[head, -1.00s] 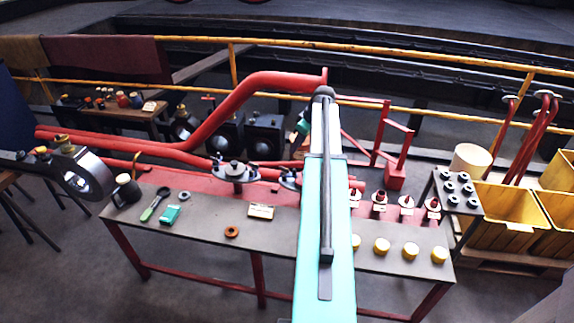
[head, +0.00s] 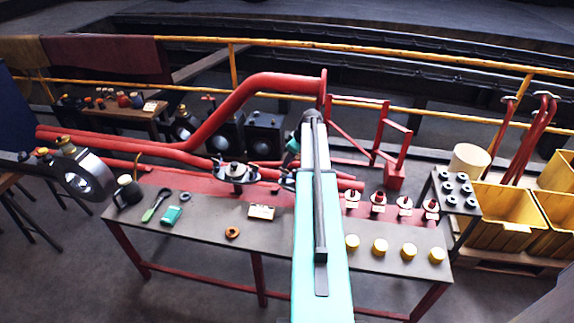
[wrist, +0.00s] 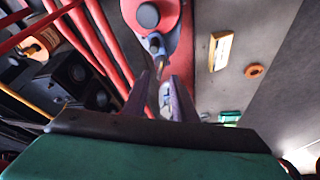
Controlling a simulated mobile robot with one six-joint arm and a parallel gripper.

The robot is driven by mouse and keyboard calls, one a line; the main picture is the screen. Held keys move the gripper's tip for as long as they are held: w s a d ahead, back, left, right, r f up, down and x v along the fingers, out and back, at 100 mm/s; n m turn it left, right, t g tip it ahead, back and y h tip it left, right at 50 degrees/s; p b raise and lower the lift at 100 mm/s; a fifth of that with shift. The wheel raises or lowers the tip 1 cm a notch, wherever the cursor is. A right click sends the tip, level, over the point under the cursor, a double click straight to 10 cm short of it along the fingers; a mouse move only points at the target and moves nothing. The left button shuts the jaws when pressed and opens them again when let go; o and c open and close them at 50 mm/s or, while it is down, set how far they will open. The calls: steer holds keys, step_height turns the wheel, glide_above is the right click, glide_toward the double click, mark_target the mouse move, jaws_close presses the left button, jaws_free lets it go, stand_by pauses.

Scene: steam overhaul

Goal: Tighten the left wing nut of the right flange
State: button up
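In the wrist view, my gripper (wrist: 160,76) has its two purple-grey fingers apart. A small silver wing nut (wrist: 166,98) shows in the gap between them; I cannot tell whether the fingers touch it. Beyond the fingertips is a red flange part (wrist: 172,18) with a dark round cap (wrist: 148,15) and another grey metal fitting (wrist: 155,42). In the head view, my arm covers most of the right flange; only its left edge with a dark wing nut (head: 287,178) shows. The left flange (head: 235,172), with wing nuts at its sides, stands clear to the left.
Yellow caps (head: 380,247) and red-topped valves stand to the right. Red pipes (head: 215,120) run behind.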

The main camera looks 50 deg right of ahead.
mark_target(284, 172)
steer(key=shift+p+x, duration=0.4)
steer(key=shift+x, duration=1.85)
steer(key=shift+c, duration=0.4)
